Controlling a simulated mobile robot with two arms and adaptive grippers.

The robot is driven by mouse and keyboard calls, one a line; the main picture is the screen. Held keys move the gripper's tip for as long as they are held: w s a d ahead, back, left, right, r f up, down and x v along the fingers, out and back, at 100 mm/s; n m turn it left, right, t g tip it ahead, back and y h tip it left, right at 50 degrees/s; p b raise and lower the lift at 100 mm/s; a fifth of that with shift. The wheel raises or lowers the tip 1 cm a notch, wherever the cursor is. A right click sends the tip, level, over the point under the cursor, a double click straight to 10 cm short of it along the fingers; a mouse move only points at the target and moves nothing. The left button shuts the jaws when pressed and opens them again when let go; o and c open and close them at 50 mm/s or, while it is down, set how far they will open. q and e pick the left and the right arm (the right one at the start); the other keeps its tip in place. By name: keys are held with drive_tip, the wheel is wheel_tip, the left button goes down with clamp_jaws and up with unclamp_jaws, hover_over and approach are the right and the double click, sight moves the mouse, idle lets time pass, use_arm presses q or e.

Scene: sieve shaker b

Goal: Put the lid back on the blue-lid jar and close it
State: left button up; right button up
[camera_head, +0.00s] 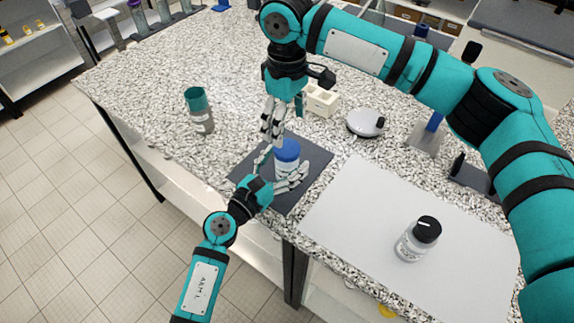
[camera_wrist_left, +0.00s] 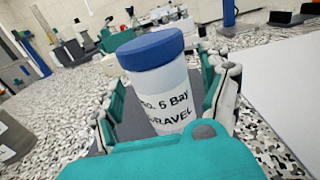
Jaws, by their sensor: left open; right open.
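The blue-lid jar (camera_head: 287,169) stands upright on a dark mat (camera_head: 309,180). Its blue lid (camera_head: 287,150) sits on top of the jar; I cannot tell how tightly. My left gripper (camera_head: 281,173) is open, with a finger on either side of the jar's body; contact is unclear. My right gripper (camera_head: 270,131) is open and empty, pointing down just behind and left of the lid, apart from it.
A black-lidded jar (camera_head: 415,240) stands on the white sheet (camera_head: 345,222) at right. A white block holder (camera_head: 321,100) and a round scale (camera_head: 365,122) are behind.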

use_arm(q)
drive_tip(key=shift+w+d, duration=0.35)
drive_tip(key=shift+w, duration=0.15)
clamp_jaws()
idle(0.3)
